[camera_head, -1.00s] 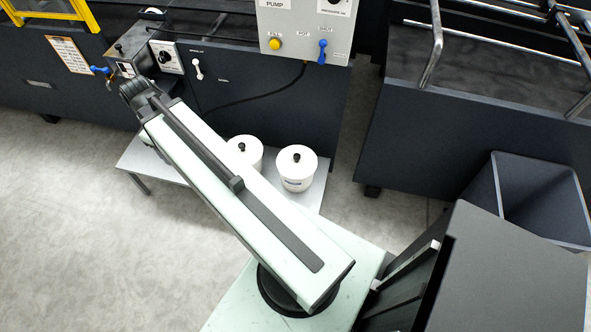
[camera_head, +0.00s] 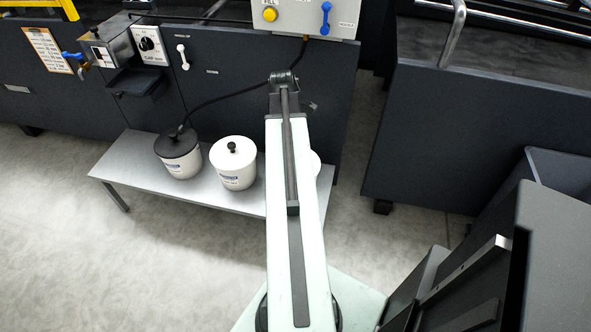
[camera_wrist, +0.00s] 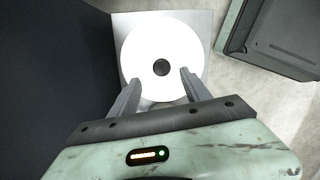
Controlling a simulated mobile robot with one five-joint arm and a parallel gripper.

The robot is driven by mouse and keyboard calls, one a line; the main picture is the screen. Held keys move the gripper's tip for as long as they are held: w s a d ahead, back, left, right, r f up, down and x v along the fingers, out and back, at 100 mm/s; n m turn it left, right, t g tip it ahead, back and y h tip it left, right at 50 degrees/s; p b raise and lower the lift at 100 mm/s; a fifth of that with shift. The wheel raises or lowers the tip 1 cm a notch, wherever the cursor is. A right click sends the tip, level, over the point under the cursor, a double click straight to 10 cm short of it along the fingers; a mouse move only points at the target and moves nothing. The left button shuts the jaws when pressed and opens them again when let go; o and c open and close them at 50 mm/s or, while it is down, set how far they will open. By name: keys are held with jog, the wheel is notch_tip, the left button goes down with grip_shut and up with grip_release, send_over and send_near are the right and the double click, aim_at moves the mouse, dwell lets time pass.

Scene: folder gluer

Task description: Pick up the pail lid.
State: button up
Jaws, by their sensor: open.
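In the wrist view a round white pail lid (camera_wrist: 143,52) with a black knob (camera_wrist: 162,67) lies below my gripper (camera_wrist: 160,79). The gripper is open and empty. Its fingertips appear to either side of the knob, slightly toward the near side; height above the lid is hard to tell. In the head view a white pail with a white lid (camera_head: 232,153) and black knob stands on the bench. A pail with a black lid (camera_head: 177,144) stands to its left. A third white pail (camera_head: 316,161) is mostly hidden behind my arm, which also hides my gripper there.
The low grey bench (camera_head: 136,158) stands against the dark machine panel (camera_head: 235,75). A black cable or hose (camera_head: 225,97) runs from the control box (camera_head: 290,18) down toward the black-lidded pail. Another dark machine (camera_head: 440,130) stands to the right. Open floor (camera_head: 180,260) lies in front.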

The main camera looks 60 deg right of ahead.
jog(key=shift+f, duration=0.15)
jog(key=f+b, duration=0.3)
jog(key=s+f+b, duration=0.1)
jog(key=f+b, duration=0.1)
jog(key=shift+f, duration=0.2)
jog(key=shift+r, duration=0.2)
grip_shut()
